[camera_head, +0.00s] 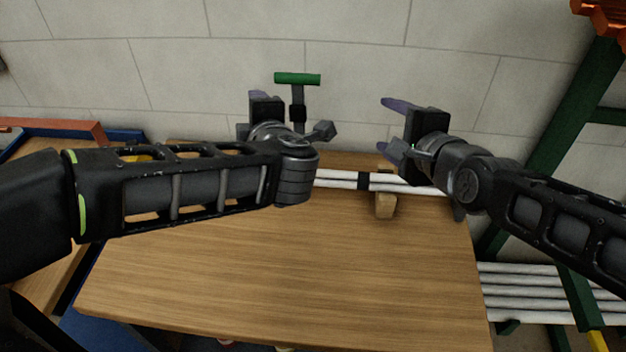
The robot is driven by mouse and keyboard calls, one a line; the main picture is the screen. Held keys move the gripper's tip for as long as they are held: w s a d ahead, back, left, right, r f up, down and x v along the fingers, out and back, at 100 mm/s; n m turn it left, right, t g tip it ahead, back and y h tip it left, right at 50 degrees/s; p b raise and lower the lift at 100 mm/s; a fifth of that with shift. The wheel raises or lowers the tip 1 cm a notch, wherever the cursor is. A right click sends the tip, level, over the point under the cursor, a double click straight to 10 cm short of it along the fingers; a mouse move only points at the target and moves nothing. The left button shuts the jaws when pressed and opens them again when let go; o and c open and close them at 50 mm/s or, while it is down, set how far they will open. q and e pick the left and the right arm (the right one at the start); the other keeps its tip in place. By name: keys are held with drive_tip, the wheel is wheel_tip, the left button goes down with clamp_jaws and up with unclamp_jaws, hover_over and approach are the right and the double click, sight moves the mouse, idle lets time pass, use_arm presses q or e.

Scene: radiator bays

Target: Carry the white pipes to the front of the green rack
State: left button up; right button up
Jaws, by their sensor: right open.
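A bundle of white pipes (337,179) with a black band lies across the far part of the wooden table, resting on a wooden block (386,205). Its left end is hidden behind my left arm and its right end behind my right gripper. My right gripper (392,128) is open, its two purple fingers apart, above the right part of the bundle. My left gripper (262,97) is near the left part; only one purple finger shows, so its jaws are unclear. The green rack (569,110) stands at the right, with several white pipes (525,296) low on it.
The wooden table top (280,270) is bare in front of the pipes. A green-topped T-shaped handle (297,79) stands upright beside my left gripper. A pale block wall (350,75) closes the back. Orange parts (604,18) sit at the upper right. Another bench with blue edging (125,135) is at the left.

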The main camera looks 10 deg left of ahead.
drive_tip(key=b, duration=1.9)
approach(361, 182)
drive_tip(key=w, duration=0.1)
use_arm(q)
wheel_tip(361, 182, down, 19)
use_arm(e)
drive_tip(key=shift+w+a+f, duration=0.15)
drive_tip(key=shift+a+f, duration=0.2)
drive_tip(key=shift+f, duration=0.1)
use_arm(q)
drive_tip(key=shift+f, duration=0.1)
use_arm(e)
drive_tip(key=shift+w, duration=0.1)
use_arm(q)
drive_tip(key=shift+x, duration=3.9)
use_arm(e)
drive_tip(key=shift+x, duration=3.85)
use_arm(q)
clamp_jaws()
use_arm(e)
clamp_jaws()
drive_tip(key=shift+r, duration=0.1)
